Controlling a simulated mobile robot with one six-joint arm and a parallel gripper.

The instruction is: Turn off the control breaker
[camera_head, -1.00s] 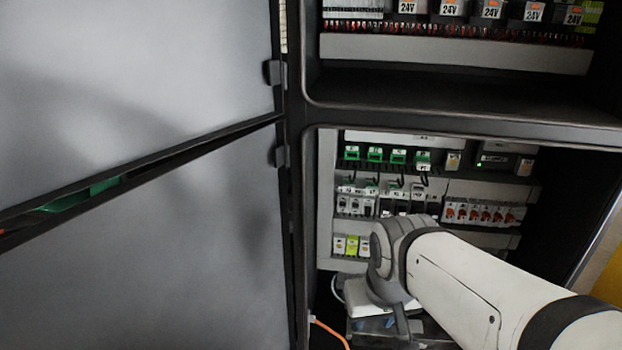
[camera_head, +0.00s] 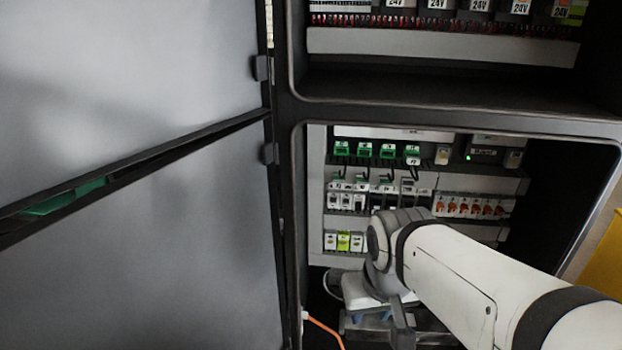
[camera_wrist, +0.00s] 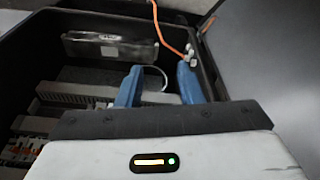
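The open lower cabinet bay holds rows of breakers. In the head view, a middle row of white and dark breakers (camera_head: 348,194) sits left of several orange-levered breakers (camera_head: 474,206). I cannot read which one is the control breaker; labels are too small. My arm's end covers part of the lower rows. My gripper (camera_wrist: 158,84) shows two blue fingers apart with nothing between them in the wrist view. Breakers also show at lower left in the wrist view (camera_wrist: 24,146), apart from the fingers.
A grey door (camera_head: 130,90) stands open at left. An orange cable (camera_head: 324,328) hangs at the bay's lower left and shows near the fingers in the wrist view (camera_wrist: 170,32). A dark frame edge (camera_head: 460,112) crosses above the bay. Green terminals (camera_head: 364,150) line the top row.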

